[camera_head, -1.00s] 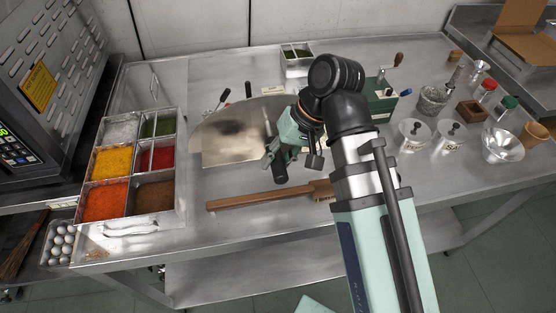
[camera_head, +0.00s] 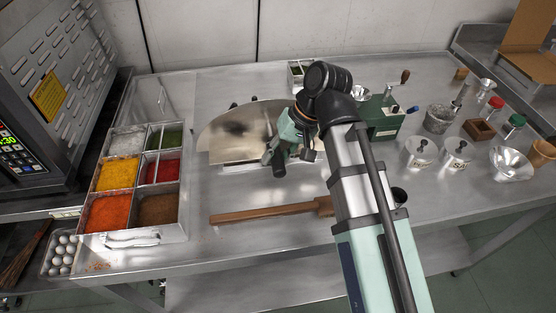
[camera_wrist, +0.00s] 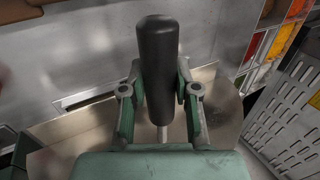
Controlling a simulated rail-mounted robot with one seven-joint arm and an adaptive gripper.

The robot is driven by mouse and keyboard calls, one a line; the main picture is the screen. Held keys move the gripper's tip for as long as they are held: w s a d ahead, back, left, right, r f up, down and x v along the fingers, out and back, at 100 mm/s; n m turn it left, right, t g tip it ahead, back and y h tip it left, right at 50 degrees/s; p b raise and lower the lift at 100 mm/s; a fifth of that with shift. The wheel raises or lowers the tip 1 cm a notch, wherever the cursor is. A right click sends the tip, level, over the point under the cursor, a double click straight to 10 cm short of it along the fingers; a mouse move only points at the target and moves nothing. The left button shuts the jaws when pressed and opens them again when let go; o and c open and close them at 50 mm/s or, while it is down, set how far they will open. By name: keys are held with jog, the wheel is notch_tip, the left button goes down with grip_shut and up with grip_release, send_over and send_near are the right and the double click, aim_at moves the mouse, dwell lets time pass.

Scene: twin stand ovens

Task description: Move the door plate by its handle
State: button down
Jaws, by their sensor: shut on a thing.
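The door plate (camera_head: 235,135) is a shiny metal sheet with a curved edge, near the middle of the steel table in the head view. It also shows below the fingers in the wrist view (camera_wrist: 226,112). Its handle (camera_wrist: 158,60) is a black cylinder on a thin metal stem. My gripper (camera_head: 279,158) is at the plate's right side, shut on the handle, with one finger on each side of it in the wrist view. My arm hides the plate's right part in the head view. I cannot tell whether the plate touches the table.
A steel tray with several bright spices (camera_head: 185,190) stands left. A long wooden handle (camera_head: 265,213) lies in front of the plate. Bare table lies between tray and plate.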

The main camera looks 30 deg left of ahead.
jog(key=shift+w+a+f, duration=0.2)
jog(key=shift+w+a, duration=0.35)
jog(key=shift+w, duration=0.05)
jog(key=shift+w+a+f, duration=0.7)
jog(key=shift+w+f, duration=0.05)
jog(key=shift+w+a+f, duration=0.3)
jog(key=shift+w+f, duration=0.1)
jog(key=shift+f, duration=0.3)
jog(key=c, duration=0.8)
grip_release()
jog(key=shift+f, duration=0.1)
